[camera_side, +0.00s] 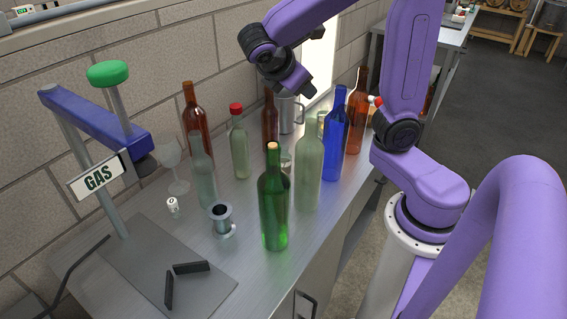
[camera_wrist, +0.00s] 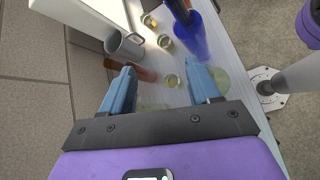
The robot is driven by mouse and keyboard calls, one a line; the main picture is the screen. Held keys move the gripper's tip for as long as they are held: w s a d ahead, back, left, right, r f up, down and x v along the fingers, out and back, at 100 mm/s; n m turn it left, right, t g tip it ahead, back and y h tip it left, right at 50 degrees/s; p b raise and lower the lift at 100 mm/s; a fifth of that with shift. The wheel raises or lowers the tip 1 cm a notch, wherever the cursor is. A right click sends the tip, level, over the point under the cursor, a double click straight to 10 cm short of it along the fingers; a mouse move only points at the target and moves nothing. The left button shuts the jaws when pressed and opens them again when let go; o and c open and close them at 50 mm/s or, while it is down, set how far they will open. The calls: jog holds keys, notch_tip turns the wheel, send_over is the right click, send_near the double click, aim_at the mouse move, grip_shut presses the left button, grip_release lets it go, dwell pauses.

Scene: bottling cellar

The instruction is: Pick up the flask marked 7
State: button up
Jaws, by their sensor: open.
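No mark 7 can be read in either view, so I cannot tell which vessel is the flask marked 7. In the wrist view, three small glass vessels with pale yellowish contents stand on the bench: one (camera_wrist: 148,20) at the top, one (camera_wrist: 165,41) below it, and one (camera_wrist: 172,81) between my fingertips in the picture. My gripper (camera_wrist: 163,73) is open, its blue fingers apart with nothing held. In the side view my wrist hangs above the back of the bench, over the bottles; the fingers are not clear there. One small vessel (camera_side: 286,161) shows partly behind a green bottle.
Tall bottles crowd the bench: green (camera_side: 274,205), pale green (camera_side: 309,170), blue (camera_side: 336,135), brown (camera_side: 357,115) and others. A metal mug (camera_wrist: 125,45) stands near the wall.

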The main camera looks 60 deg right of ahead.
aim_at(285, 148)
jog(key=w+d+r+n+h, duration=0.2)
jog(key=w+d+n+h, duration=0.2)
jog(key=w+d+h, duration=0.5)
jog(key=shift+g+y, duration=0.4)
jog(key=shift+y, duration=0.2)
jog(key=f, duration=0.8)
jog(key=a+f, duration=0.1)
jog(key=f, duration=1.7)
jog(key=shift+w+a, duration=0.2)
jog(key=shift+a, duration=0.05)
notch_tip(285, 148, down, 4)
jog(key=shift+r, duration=0.25)
jog(key=shift+d, duration=1.5)
grip_shut()
